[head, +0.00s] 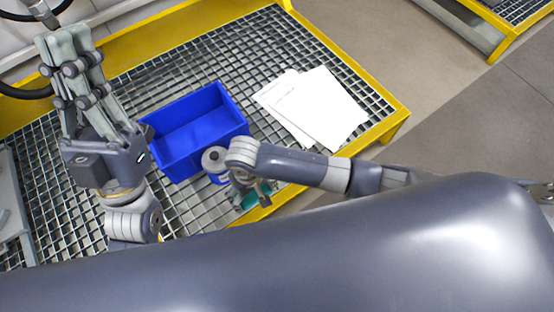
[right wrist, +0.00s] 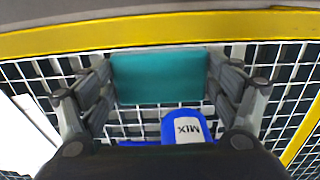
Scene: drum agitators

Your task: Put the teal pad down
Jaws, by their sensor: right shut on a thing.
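The teal pad (right wrist: 160,77) is between the two fingers of my right gripper (right wrist: 163,85) in the right wrist view, and the gripper is shut on it. In the head view a small part of the teal pad (head: 251,201) shows under my right gripper (head: 255,192), by the front yellow edge of the grating table (head: 180,68). Whether the pad touches the grating I cannot tell. My left gripper (head: 72,48) points up at the left of the head view, away from the pad; its finger gap is unclear.
A blue bin (head: 192,132) stands on the grating left of my right arm. White papers (head: 315,105) lie right of the bin. The yellow frame edges the table.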

